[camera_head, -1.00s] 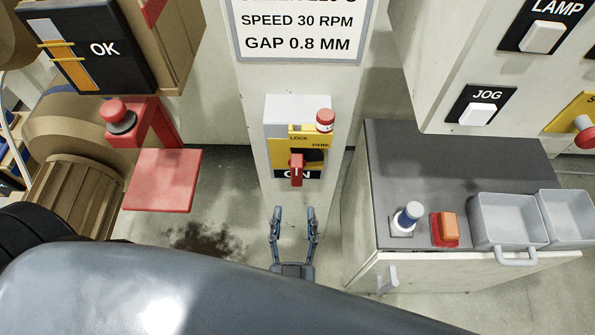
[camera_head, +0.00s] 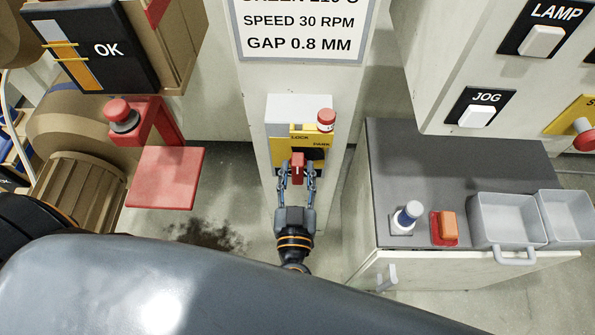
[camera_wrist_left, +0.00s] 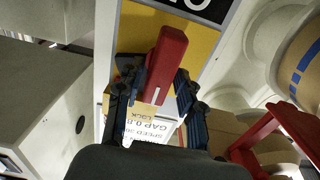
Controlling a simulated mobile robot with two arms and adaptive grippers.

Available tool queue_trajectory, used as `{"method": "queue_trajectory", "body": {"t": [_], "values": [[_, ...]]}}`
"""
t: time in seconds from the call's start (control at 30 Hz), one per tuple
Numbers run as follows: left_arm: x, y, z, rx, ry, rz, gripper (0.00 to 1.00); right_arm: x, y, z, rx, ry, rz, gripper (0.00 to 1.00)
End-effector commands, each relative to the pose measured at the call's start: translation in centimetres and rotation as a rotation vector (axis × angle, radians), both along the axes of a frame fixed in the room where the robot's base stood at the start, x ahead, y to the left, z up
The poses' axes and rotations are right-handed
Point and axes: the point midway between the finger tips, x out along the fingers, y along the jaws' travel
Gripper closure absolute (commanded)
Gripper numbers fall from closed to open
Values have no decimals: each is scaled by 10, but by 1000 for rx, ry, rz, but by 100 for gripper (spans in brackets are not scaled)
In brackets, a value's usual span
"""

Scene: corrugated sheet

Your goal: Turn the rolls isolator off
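The rolls isolator is a pale box (camera_head: 281,116) on a pale column, with a yellow plate (camera_head: 278,152) marked LOCK and PARK. Its red handle (camera_head: 298,160) stands upright in the head view. The handle also shows in the left wrist view (camera_wrist_left: 168,60), with a white mark near one end. My left gripper (camera_head: 297,172) is open, with one finger on each side of the handle. Gaps show beside the handle in the head view; the left wrist view does not clearly show contact. The ON label below is hidden by my gripper in the head view. My right gripper is out of view.
A red knob (camera_head: 326,120) sits on the box's upper right. A red shelf (camera_head: 165,178) stands out at left.

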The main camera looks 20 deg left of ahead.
Motion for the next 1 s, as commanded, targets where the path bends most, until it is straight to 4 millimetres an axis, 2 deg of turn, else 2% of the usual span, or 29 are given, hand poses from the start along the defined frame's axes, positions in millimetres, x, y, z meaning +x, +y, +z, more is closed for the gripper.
{"method": "queue_trajectory", "body": {"t": [0.03, 0.13, 0.57, 1.0], "values": [[0, 0, 0, 0, 0, 0, 79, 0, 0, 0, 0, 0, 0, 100], [0, 0, 0, 0, 0, 0, 100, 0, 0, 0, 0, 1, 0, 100], [-1, 0, 2, -61, -17, 1, 100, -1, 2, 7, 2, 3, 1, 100], [-2, 3, 1, -396, -112, 2, 100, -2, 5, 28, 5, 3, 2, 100]]}}
